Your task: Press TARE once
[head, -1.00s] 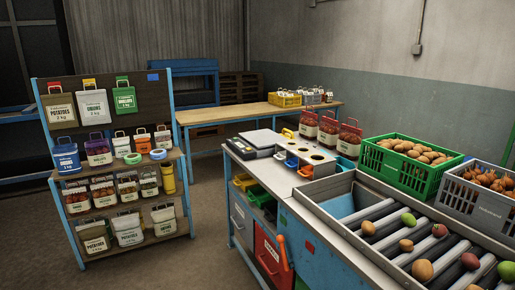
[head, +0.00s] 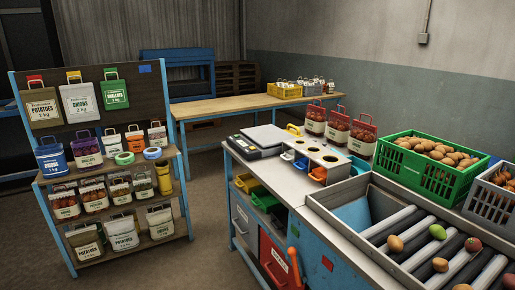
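A scale (head: 262,138) with a flat pale grey platform and a dark body stands on the near left end of the workbench. Its dark front panel (head: 240,143) faces left and toward me. The individual buttons, TARE among them, are too small to make out. My gripper is not in view, and no part of my arm shows.
A grey holder with round holes (head: 316,156) and coloured bins stands right of the scale. Red-handled filled sacks (head: 338,126) stand behind it. A roller conveyor (head: 407,230) and a green crate (head: 412,174) lie right. A sack rack (head: 92,125) stands left, with open floor between.

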